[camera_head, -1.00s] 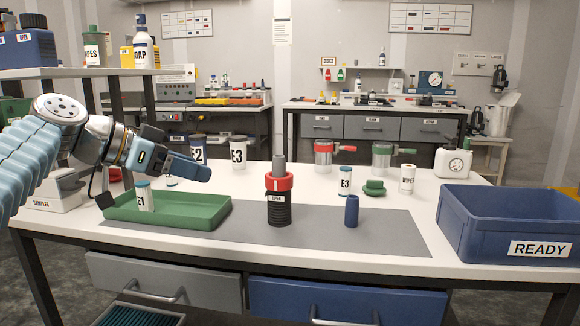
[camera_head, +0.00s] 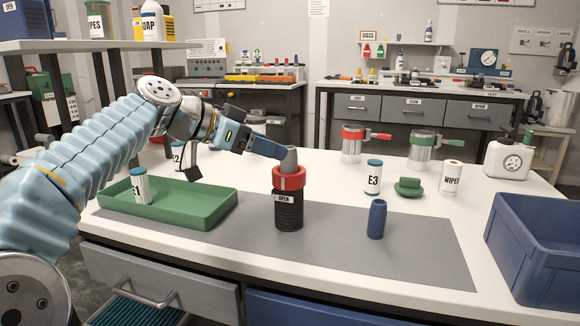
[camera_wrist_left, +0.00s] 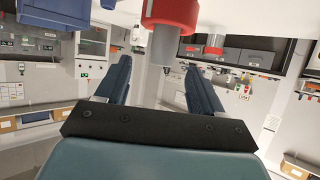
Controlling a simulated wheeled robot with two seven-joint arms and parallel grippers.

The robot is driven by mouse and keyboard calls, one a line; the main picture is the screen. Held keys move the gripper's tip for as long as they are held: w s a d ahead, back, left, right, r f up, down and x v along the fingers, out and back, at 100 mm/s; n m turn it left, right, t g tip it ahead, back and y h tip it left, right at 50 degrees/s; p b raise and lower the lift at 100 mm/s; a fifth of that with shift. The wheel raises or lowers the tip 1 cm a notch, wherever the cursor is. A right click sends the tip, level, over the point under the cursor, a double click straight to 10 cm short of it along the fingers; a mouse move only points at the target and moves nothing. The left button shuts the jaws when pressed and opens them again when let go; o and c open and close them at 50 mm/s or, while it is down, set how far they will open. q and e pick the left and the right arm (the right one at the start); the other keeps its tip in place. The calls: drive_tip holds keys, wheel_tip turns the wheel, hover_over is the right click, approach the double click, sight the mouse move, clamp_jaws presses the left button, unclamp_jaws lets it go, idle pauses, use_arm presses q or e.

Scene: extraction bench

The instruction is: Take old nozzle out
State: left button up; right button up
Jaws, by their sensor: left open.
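The grey nozzle (camera_head: 291,157) stands upright in the red collar (camera_head: 289,178) of a black ribbed holder (camera_head: 288,212) labelled OPEN. My left gripper (camera_head: 281,152) comes in from the left with its fingers at the nozzle's upper part, above the collar. In the left wrist view the grey nozzle (camera_wrist_left: 163,47) hangs upside down below the red collar (camera_wrist_left: 170,14), between the two spread blue fingers of the left gripper (camera_wrist_left: 160,75). I cannot tell whether either finger touches it. My right gripper is out of view.
A dark blue cylinder (camera_head: 376,219) stands on the grey mat (camera_head: 330,245) right of the holder. A green tray (camera_head: 212,209) with a white and teal canister (camera_head: 141,186) is at left. A blue crate (camera_head: 530,265) is at right. An E3 canister (camera_head: 373,178) stands behind the mat.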

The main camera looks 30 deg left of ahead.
sight(289, 147)
use_arm(q)
drive_tip(key=x, duration=0.6)
drive_tip(key=shift+w+a+p, duration=0.15)
drive_tip(key=shift+p, duration=0.15)
drive_tip(key=shift+c, duration=0.3)
drive_tip(key=c, duration=1)
